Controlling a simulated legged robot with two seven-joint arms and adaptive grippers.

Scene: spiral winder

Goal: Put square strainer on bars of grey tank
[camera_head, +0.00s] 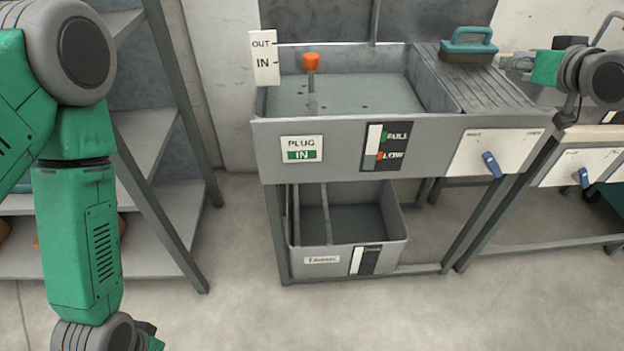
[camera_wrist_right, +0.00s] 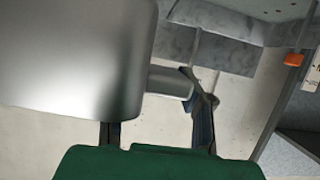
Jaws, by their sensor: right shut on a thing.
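In the right wrist view a brushed-metal box with rounded corners, apparently the square strainer (camera_wrist_right: 80,50), fills the upper left. Its short grey handle (camera_wrist_right: 166,82) runs between the dark fingers of my right gripper (camera_wrist_right: 160,120), which is shut on it. In the head view my right gripper (camera_head: 519,63) is at the right, beside the ribbed draining board; the strainer is not clear there. A grey tank (camera_head: 378,252) with bars (camera_head: 326,215) across its left part stands low on the frame under the sink. My left gripper is mostly cut off at the bottom edge.
The grey sink (camera_head: 350,135) above the tank holds an orange-topped plug rod (camera_head: 311,64). A teal-handled brush (camera_head: 468,45) lies on the draining board (camera_head: 480,88). A shelf rack (camera_head: 165,190) stands at the left. The floor in front is clear.

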